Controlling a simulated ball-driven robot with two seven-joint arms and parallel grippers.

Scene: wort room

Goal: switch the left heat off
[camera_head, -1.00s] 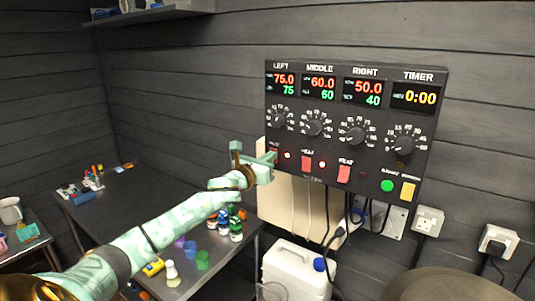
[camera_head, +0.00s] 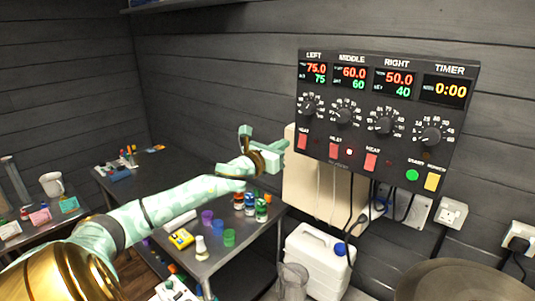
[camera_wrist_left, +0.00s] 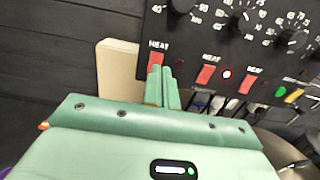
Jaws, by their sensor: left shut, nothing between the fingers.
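The black control panel (camera_head: 385,150) hangs on the wall. Its left heat switch (camera_head: 303,141) is a red rocker under the left dial; in the wrist view the left heat switch (camera_wrist_left: 156,60) shows just above my fingertips. The lamp beside it (camera_head: 318,143) is dark. The left display (camera_head: 315,73) reads 75.0 over 75. My left gripper (camera_head: 284,145) is shut and empty, its tips just left of and below the left switch. In the wrist view the closed fingers (camera_wrist_left: 161,75) overlap the switch's lower edge; I cannot tell whether they touch. My right gripper is not in view.
The middle heat switch (camera_head: 334,150) has a lit lamp (camera_head: 348,152); the right heat switch (camera_head: 371,161) has a dark one. A white canister (camera_head: 316,262) stands below the panel. A metal table (camera_head: 200,262) with bottles and cups lies under my left arm.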

